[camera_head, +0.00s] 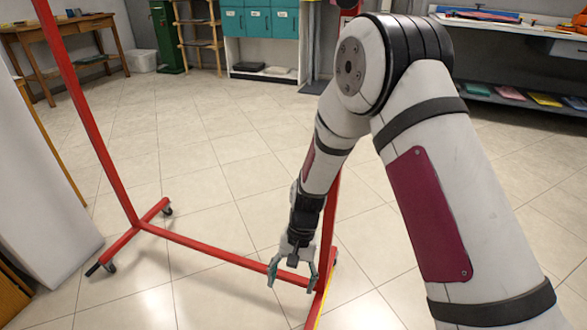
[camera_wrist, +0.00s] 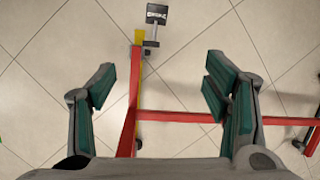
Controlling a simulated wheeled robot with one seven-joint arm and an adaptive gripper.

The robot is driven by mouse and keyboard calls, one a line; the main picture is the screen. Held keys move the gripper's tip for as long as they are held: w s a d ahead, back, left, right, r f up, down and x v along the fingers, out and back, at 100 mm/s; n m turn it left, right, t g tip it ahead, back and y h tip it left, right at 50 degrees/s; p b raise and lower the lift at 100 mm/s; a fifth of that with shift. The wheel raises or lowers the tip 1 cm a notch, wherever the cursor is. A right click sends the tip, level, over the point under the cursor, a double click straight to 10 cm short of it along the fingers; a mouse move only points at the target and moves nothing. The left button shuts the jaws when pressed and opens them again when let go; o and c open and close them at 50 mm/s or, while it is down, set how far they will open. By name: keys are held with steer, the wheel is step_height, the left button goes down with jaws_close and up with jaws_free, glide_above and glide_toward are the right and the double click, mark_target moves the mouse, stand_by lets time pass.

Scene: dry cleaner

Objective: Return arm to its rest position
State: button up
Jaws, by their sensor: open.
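My gripper (camera_head: 293,275) hangs at the end of my bent arm, pointing down, in the head view. Its two green-padded fingers are apart with nothing between them. In the wrist view the open fingers (camera_wrist: 163,95) frame the tiled floor and part of a red rack. The red wheeled rack (camera_head: 205,246) stands on the floor in the head view. Its lower bar passes close to my gripper, and one upright is partly hidden behind my forearm. I cannot tell whether my gripper touches the rack.
The rack's base bar (camera_wrist: 180,116) also crosses the wrist view. A wooden table (camera_head: 62,32) stands at the back left, beside a white bin (camera_head: 143,61). A teal cabinet (camera_head: 260,22) stands at the back. A shelf with folded cloths (camera_head: 510,93) is at the right. Open tiled floor lies between.

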steer(key=s+d+r+n+t, duration=0.1)
steer(key=s+d+r, duration=0.2)
steer(key=r, duration=0.5)
steer(key=s+d+r, duration=0.2)
steer(key=d+r, duration=0.2)
steer(key=r, duration=0.5)
steer(key=s+d+r+n+t, duration=0.1)
steer(key=s+d+r, duration=0.2)
steer(key=r, duration=0.5)
steer(key=s+d+r+t+h, duration=0.1)
steer(key=s+d+r, duration=0.35)
steer(key=s, duration=0.65)
steer(key=s+d+r+h, duration=0.1)
steer(key=s+d+r, duration=0.35)
steer(key=s, duration=0.55)
step_height(320, 180, up, 34)
steer(key=t+p, duration=0.4)
steer(key=p, duration=2.9)
steer(key=shift+d+r+n, duration=0.15)
steer(key=shift+d+n, duration=0.15)
steer(key=shift+d, duration=0.15)
